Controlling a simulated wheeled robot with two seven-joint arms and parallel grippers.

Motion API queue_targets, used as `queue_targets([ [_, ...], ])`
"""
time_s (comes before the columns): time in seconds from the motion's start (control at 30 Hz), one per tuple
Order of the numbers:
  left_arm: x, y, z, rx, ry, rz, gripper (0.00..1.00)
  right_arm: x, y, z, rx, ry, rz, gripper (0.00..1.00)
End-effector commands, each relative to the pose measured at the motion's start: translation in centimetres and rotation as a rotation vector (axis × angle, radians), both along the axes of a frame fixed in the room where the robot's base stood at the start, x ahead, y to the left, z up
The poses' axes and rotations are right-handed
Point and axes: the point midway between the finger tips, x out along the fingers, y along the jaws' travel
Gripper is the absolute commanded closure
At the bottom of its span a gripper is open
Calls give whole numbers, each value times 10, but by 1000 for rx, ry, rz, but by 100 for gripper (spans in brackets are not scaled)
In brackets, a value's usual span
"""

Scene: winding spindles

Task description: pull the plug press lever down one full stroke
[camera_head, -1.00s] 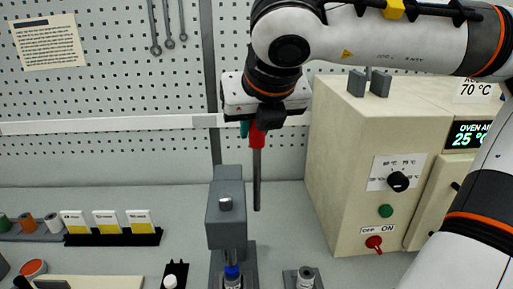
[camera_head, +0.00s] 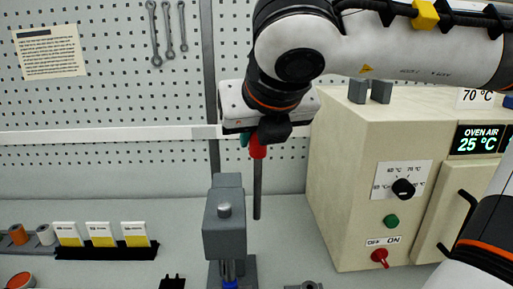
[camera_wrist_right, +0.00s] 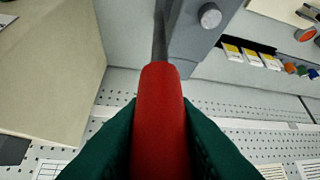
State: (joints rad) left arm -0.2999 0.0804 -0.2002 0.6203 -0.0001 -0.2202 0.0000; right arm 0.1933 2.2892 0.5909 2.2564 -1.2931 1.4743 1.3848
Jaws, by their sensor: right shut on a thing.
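The plug press (camera_head: 224,235) is a dark grey column with a block head and a round light knob, standing at the lower middle of the head view. Its lever (camera_head: 257,190) is a dark rod beside the head, nearly upright, with a red grip (camera_head: 257,147) at its top. My right gripper (camera_head: 251,141) is shut on the red grip. In the right wrist view the red grip (camera_wrist_right: 160,120) lies between two green finger pads, with the press head (camera_wrist_right: 200,30) beyond it. A blue part (camera_head: 229,285) shows under the head at the bottom edge. My left gripper is not in view.
A beige oven (camera_head: 345,180) with a dial, a green button and a red switch stands to the right. A rack of yellow-and-white cards (camera_head: 105,252) sits to the left. A pegboard (camera_head: 110,95) with hanging wrenches (camera_head: 168,30) is behind.

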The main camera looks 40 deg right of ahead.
Motion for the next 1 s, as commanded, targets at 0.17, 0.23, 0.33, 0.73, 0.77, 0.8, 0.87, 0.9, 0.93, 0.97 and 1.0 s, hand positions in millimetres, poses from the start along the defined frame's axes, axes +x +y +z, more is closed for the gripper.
queue_targets([
  [0.17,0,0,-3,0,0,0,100,-1,0,-6,-1,11,0,100],
  [0.23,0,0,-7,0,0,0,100,-2,1,-7,-6,3,0,100],
  [0.33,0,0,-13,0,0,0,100,-4,3,-9,-17,-9,0,100],
  [0.73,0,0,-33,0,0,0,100,-13,10,-11,-58,-58,0,100],
  [0.77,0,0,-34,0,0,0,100,-13,11,-12,-61,-61,-1,100],
  [0.8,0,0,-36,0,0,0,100,-14,11,-12,-65,-67,-1,100],
  [0.87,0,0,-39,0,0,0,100,-15,12,-12,-72,-74,-1,100],
  [0.9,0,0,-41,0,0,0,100,-16,13,-13,-76,-78,-1,100],
  [0.93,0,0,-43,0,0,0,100,-17,13,-13,-78,-81,0,100],
  [0.97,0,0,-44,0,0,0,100,-17,14,-13,-81,-85,-1,100],
  [1.0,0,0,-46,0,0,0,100,-18,15,-13,-85,-90,-1,100],
])
